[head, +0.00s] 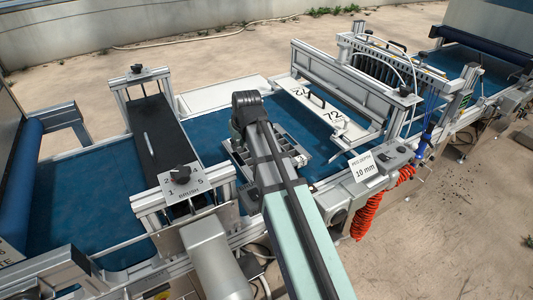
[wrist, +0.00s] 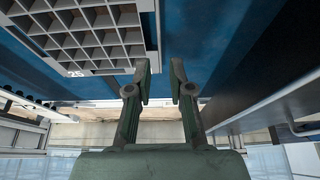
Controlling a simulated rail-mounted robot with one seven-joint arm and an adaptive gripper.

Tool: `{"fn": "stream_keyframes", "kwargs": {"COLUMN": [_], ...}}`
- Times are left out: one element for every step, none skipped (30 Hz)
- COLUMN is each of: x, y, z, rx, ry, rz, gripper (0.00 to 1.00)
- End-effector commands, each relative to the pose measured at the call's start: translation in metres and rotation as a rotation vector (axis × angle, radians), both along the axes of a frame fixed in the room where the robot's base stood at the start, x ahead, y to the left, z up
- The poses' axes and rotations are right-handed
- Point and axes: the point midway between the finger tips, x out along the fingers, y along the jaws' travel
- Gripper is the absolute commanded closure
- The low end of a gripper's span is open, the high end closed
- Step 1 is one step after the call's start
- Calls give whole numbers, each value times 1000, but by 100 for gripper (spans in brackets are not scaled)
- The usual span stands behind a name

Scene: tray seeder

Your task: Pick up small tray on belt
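The small tray is a grey grid of square cells and lies on the blue belt (head: 85,200). In the head view the tray (head: 237,158) is partly covered by my arm. In the wrist view the tray (wrist: 152,32) fills the upper left, with a "25" mark on its near edge. My gripper (wrist: 161,76) is open, its two fingers apart with nothing between them. The tray is to the left of the fingers in that view, and its edge is close to the left fingertip. My fingers are not clearly visible in the head view.
A dark brush unit (head: 158,135) crosses the belt on the left. A metal frame with a "72" plate (head: 318,110) spans it on the right. A control box with a "10 mm" sign (head: 364,166) and a red coiled hose (head: 369,207) are at the near side.

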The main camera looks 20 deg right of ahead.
Motion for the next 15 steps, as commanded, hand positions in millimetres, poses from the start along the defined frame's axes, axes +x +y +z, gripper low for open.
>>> {"fn": "stream_keyframes", "kwargs": {"x": [3,5,8,9,11,13,15,17,20,21,23,26,27,29,31], "y": [1,1,1,1,2,2,2,3,3,3,4,4,4,5,5], "z": [-6,-11,-17,-21,-25,-31,-35,-39,-45,-49,-53,-59,-63,-67,-73], "rx": [1,1,0,1,1,1,1,1,1,1,2,1,1,2,1], "ry": [2,2,3,2,2,3,2,1,3,2,1,2,2,1,2], "rz": [0,0,0,0,0,1,1,0,1,1,1,1,1,1,1], "gripper": [79,79,79,79,79,79,79,79,79,79,79,79,79,79,79]}}
